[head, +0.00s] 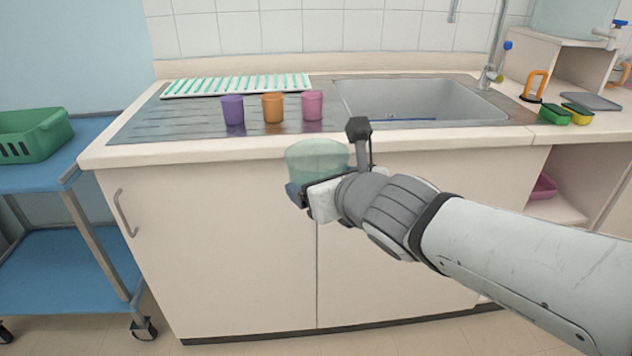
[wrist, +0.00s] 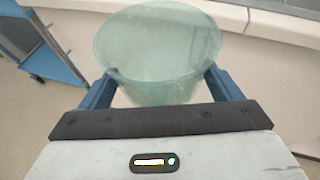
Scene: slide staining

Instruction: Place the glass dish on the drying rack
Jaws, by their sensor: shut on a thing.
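The glass dish (head: 317,158) is a clear, greenish round vessel. My gripper (head: 300,190) is shut on it and holds it in the air in front of the counter's front edge. In the wrist view the glass dish (wrist: 158,50) sits between the two blue fingers of my gripper (wrist: 158,88), and it looks empty. The drying rack (head: 237,85) is a flat white rack with green slanted bars. It lies at the back left of the counter, on the ribbed steel drainboard, apart from the dish.
Purple (head: 232,109), orange (head: 272,107) and pink (head: 312,105) cups stand in a row in front of the rack. The sink (head: 420,100) is to their right. A blue cart (head: 75,150) with a green basket (head: 35,134) stands at left. Sponges (head: 554,114) lie at right.

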